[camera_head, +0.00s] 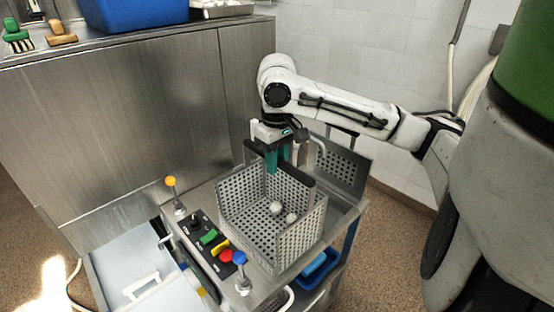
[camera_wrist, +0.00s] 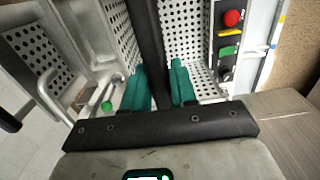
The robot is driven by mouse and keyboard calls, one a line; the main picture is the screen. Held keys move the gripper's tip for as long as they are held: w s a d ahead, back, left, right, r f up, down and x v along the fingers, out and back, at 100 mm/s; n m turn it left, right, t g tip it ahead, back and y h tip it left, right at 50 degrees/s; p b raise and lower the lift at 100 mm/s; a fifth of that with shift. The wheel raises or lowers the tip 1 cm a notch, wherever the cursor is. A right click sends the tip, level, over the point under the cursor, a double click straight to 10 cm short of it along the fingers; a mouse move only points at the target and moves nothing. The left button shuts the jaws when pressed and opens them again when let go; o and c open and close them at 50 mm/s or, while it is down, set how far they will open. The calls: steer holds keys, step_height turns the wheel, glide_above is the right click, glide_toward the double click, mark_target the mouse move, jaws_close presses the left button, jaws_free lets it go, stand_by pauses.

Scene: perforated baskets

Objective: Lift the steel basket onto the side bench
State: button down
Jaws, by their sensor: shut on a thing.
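The steel basket (camera_head: 303,235) is a perforated metal box with a dark bar (camera_head: 297,170) along its back rim. It sits on the top of a steel cart, and two small pale balls (camera_head: 276,207) lie inside. My gripper (camera_head: 273,162) points down at the back rim, and its teal fingers are shut on the dark bar. In the wrist view the bar (camera_wrist: 148,40) runs between the fingers (camera_wrist: 160,88), with perforated walls (camera_wrist: 184,30) on both sides. The side bench (camera_head: 130,90) is probably the steel counter at the left. The basket's underside is hidden.
The counter top holds a blue tub (camera_head: 133,14), a metal tray (camera_head: 222,8) and brushes (camera_head: 18,38). Yellow, red and blue knobs (camera_head: 226,256) stand along the cart's left side. A perforated panel (camera_head: 342,168) stands behind the basket. A blue bin (camera_head: 318,264) sits lower in the cart.

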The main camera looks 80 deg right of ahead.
steer(key=c, duration=0.8)
jaws_free()
step_height(320, 180, up, 11)
steer(key=shift+f, duration=0.1)
stand_by(0.5)
